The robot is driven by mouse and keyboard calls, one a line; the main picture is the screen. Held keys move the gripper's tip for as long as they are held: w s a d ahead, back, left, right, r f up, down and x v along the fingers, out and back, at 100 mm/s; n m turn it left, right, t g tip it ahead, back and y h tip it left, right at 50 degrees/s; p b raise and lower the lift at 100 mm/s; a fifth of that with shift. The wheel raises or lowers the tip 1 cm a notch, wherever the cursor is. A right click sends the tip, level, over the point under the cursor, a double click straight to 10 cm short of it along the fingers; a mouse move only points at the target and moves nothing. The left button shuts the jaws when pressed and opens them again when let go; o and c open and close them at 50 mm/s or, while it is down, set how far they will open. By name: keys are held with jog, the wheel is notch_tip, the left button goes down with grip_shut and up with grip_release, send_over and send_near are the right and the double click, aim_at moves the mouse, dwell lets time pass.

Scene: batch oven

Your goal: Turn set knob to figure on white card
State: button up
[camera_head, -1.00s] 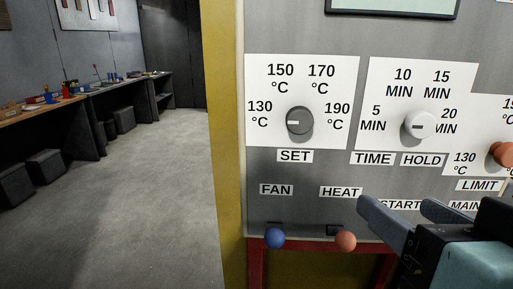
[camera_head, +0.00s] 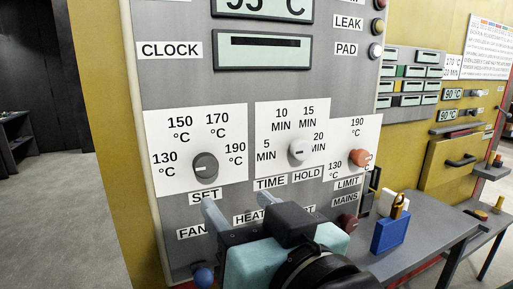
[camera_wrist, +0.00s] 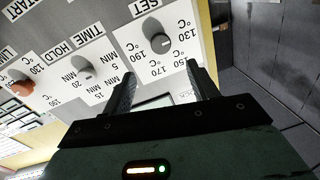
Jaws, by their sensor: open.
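The set knob (camera_head: 205,167) is a dark grey round knob above the SET label, ringed by 130, 150, 170 and 190 °C. Its pale mark points left, towards 130. The knob also shows in the wrist view (camera_wrist: 157,37), upside down. A small white card (camera_head: 452,67) at the far right appears to read 170 °C, 20 MIN. My gripper (camera_head: 239,203) is open and empty, below and slightly right of the set knob in the head view. In the wrist view the open fingers (camera_wrist: 161,80) lie apart from the knob.
A blue fan knob (camera_head: 204,277) is below. A blue holder (camera_head: 390,234) stands on the grey table (camera_head: 425,235). Open floor (camera_head: 50,220) lies left.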

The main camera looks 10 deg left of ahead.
aim_at(208, 169)
jog(key=p+x, duration=0.8)
jog(key=x, duration=0.3)
jog(key=shift+r, duration=0.1)
jog(key=shift+p+x, duration=0.3)
jog(key=shift+x, duration=0.6)
jog(key=shift+f, duration=0.2)
jog(key=c, duration=1)
